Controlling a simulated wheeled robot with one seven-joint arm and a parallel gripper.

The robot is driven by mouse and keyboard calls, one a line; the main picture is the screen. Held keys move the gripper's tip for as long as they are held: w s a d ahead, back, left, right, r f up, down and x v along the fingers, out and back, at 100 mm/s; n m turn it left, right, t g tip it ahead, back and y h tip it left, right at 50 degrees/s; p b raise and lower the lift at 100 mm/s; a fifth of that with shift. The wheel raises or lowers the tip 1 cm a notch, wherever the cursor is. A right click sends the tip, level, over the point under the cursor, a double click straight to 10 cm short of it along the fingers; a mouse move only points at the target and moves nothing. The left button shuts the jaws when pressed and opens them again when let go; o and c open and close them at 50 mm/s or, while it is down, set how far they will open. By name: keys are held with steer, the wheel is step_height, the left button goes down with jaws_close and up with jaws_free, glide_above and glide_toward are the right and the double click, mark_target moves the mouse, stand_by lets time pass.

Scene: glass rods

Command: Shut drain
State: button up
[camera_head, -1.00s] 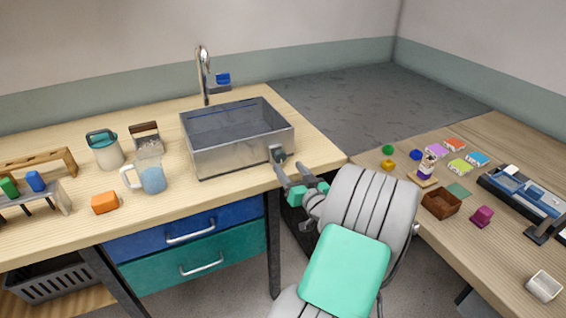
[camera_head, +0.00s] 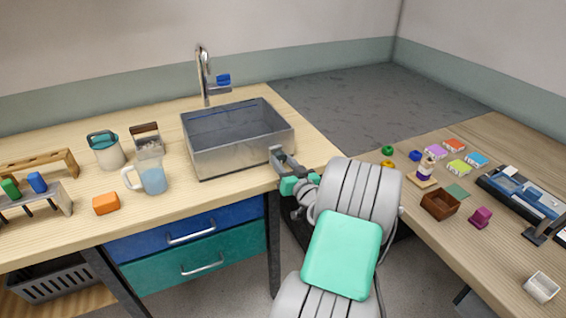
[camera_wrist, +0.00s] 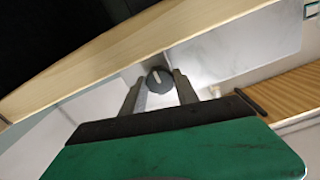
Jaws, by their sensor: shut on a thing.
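The grey metal sink (camera_head: 235,152) sits on the wooden counter, below the faucet (camera_head: 204,78). Its basin looks empty, but the drain itself cannot be made out. A round dark grey knob (camera_wrist: 159,80) with a pale line across its face is on the sink's side in the wrist view. My gripper (camera_head: 278,156) is at the sink's front right corner, and its two fingers (camera_wrist: 158,88) are shut on the knob, one on each side. The pale line stands nearly upright, slightly tilted. In the head view the fingers hide the knob.
A blue piece (camera_head: 223,80) is by the faucet. A jug (camera_head: 151,178), a teal-lidded container (camera_head: 106,150) and an orange block (camera_head: 106,203) stand left of the sink. The right table (camera_head: 500,240) holds several small things. The counter right of the sink is bare.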

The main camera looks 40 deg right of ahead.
jaws_close()
steer(key=m, duration=0.8)
steer(key=shift+m, duration=0.3)
steer(key=m+p, duration=0.1)
steer(key=m, duration=0.3)
steer(key=shift+r, duration=0.1)
steer(key=m+p, duration=0.2)
steer(key=m, duration=0.3)
steer(key=shift+m+p, duration=0.3)
